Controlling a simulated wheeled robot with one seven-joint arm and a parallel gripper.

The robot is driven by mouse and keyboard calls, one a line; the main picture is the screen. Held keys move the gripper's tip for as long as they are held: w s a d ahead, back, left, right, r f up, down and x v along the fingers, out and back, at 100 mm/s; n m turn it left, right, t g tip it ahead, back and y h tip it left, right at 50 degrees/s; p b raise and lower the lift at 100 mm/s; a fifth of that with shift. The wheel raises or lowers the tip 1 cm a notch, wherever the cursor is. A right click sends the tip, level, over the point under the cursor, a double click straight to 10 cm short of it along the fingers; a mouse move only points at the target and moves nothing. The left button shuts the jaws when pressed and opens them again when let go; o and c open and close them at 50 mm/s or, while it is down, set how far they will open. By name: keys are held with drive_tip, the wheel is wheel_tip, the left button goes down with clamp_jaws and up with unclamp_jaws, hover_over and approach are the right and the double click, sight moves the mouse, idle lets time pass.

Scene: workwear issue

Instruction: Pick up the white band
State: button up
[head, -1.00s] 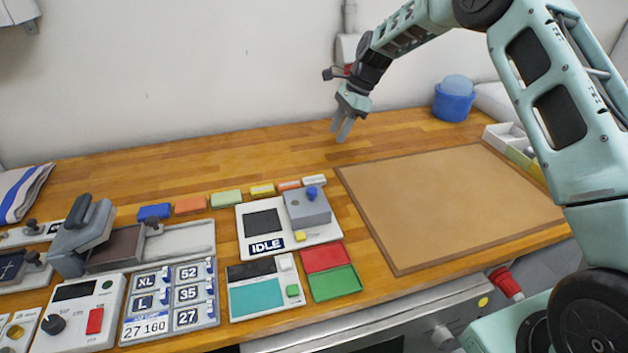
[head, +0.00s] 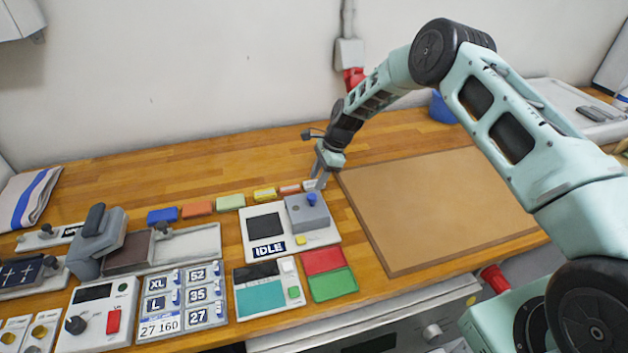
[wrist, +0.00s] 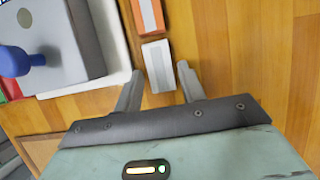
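The white band (wrist: 157,62) is a small pale block with a grey strip, lying on the wooden bench. In the wrist view its near end lies between the fingertips of my gripper (wrist: 160,74), which is open and empty. In the head view my gripper (head: 318,184) is low at the right end of the row of bands, and its fingers partly cover the white band (head: 309,185). I cannot tell whether the fingertips are down beside the band or still a little above it.
An orange band (wrist: 148,16) lies just beyond the white one. The IDLE device (head: 292,241), with its grey block and blue knob, stands close in front. A brown mat (head: 440,210) lies to the right. The bench behind the bands is clear.

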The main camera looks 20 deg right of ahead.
drive_tip(key=shift+a+f, duration=0.15)
drive_tip(key=shift+f, duration=0.25)
drive_tip(key=c, duration=0.7)
